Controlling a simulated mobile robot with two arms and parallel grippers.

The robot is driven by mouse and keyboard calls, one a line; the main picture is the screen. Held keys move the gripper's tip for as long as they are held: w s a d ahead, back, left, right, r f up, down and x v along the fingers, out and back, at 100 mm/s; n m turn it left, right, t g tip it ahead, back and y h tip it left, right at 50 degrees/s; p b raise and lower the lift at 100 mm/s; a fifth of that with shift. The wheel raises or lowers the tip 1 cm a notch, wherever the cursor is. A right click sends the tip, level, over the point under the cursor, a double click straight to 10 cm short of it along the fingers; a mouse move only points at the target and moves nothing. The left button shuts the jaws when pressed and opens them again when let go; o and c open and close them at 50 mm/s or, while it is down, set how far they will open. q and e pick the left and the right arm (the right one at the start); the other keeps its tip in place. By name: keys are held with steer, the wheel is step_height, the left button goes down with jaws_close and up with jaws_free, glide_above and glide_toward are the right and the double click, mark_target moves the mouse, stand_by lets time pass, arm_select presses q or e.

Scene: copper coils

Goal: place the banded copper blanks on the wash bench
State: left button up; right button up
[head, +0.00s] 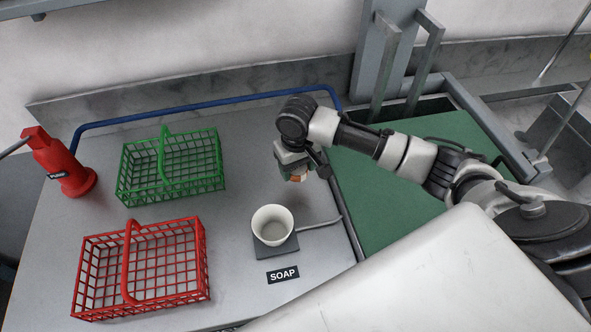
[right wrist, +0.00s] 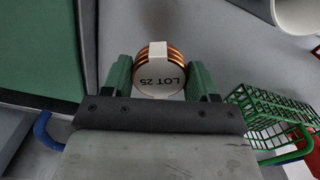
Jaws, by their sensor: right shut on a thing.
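My right gripper (head: 297,174) is shut on a banded copper blank (head: 298,179), held above the grey bench (head: 235,240) near its right side. In the right wrist view the blank (right wrist: 160,72) sits between the green fingers of the gripper (right wrist: 160,84). It is a round copper coil with a white band and a pale end face marked "LOT 25". No other copper blank shows. My left gripper is not in view.
A green wire basket (head: 172,186) and a red wire basket (head: 84,268) stand on the bench, both seemingly empty. A white cup (head: 272,226) on a dark pad stands behind the SOAP label (head: 283,275). A green surface (head: 385,205) lies right.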

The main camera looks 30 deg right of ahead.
mark_target(297, 173)
steer(key=shift+w+d+f, duration=0.35)
steer(key=shift+w+f, duration=0.05)
steer(key=shift+w, duration=0.2)
steer(key=shift+w+d+f, duration=0.3)
steer(key=shift+w+f, duration=0.1)
steer(key=shift+w, duration=0.2)
steer(key=shift+f+p, duration=0.3)
steer(key=shift+f, duration=1.75)
steer(key=o, duration=1)
steer(key=shift+f, duration=0.1)
step_height(297, 173, up, 12)
steer(key=shift+r+b, duration=0.15)
steer(key=shift+b, duration=0.15)
